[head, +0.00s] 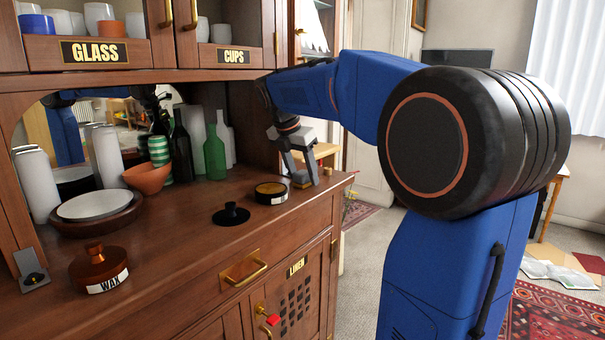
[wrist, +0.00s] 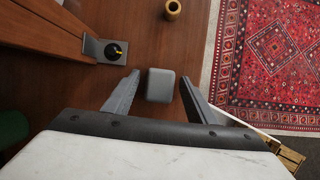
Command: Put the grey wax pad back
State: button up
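The grey pad (wrist: 161,85), a small rounded block, lies on the wooden counter in the wrist view. My gripper (wrist: 159,77) is open, with one finger on each side of the pad and a gap on both sides. In the head view my gripper (head: 302,180) points down at the counter's right end, and its fingers hide most or all of the pad. A brown lidded pot (head: 100,269) labelled WAX stands at the counter's front left.
A round black tin (head: 271,193) and a black knobbed disc (head: 231,214) lie left of my gripper. Bottles (head: 215,152) stand behind. In the wrist view, a brass-coloured ring (wrist: 172,9) and a metal bracket (wrist: 113,51) are farther ahead; the counter's edge is to the right.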

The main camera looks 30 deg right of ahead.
jog(key=v, duration=1.2)
jog(key=shift+d+r, duration=0.1)
jog(key=shift+r, duration=0.05)
